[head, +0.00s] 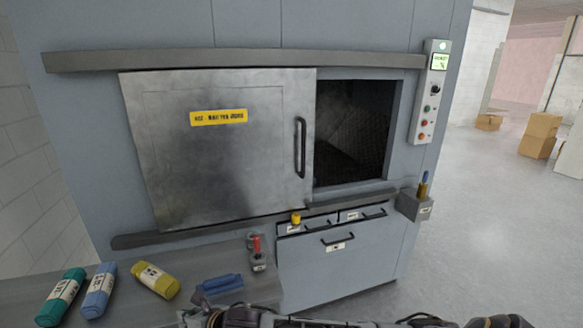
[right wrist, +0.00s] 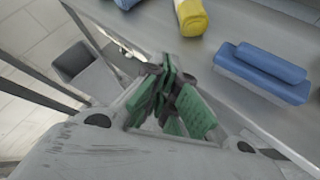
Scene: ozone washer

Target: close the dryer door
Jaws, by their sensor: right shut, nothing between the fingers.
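The dryer door (head: 220,165) is a grey metal sliding panel with a yellow label and a black vertical handle (head: 300,147) near its right edge. It hangs between an upper rail (head: 230,60) and a lower rail (head: 150,240). To its right the dark dryer opening (head: 355,130) is partly uncovered. In the right wrist view my right gripper (right wrist: 183,95) has its green-padded fingers together with nothing between them. It is by the edge of the grey bench, well away from the door handle. Part of my arm shows at the bottom of the head view. My left gripper is not seen.
The bench (head: 215,262) carries green, blue and yellow rolls (head: 155,279), a blue block (head: 218,286) and a red-knobbed switch (head: 257,252). Drawers (head: 338,246) sit below the opening. A control panel (head: 431,92) stands at right. Boxes (head: 540,135) lie on open floor beyond.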

